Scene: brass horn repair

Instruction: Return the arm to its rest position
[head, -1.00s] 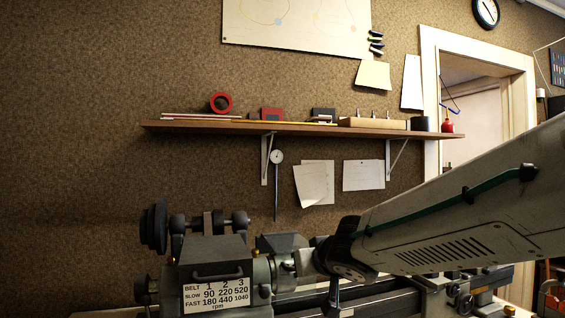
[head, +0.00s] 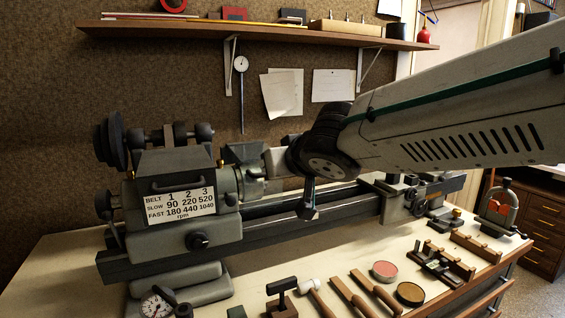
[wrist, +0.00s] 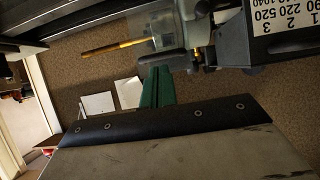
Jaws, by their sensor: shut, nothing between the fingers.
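My arm reaches in from the right in the head view and its dark wrist joint (head: 325,155) is in front of the lathe (head: 185,205), near the chuck end. The gripper itself cannot be made out clearly there. In the wrist view my gripper (wrist: 157,76) shows as green fingers, shut and empty, pointing toward the lathe parts at the top of the picture. A brass-coloured rod (wrist: 115,48) lies beyond the fingertips, beside a clear guard. Whether the fingers are clear of the lathe is hard to tell.
The bench (head: 60,262) holds a mallet (head: 314,292), files, round tins (head: 384,270) and wooden blocks along its front. A dial gauge (head: 157,304) stands front left. A wall shelf (head: 260,36) runs above the lathe. The air in front of the lathe's left end looks free.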

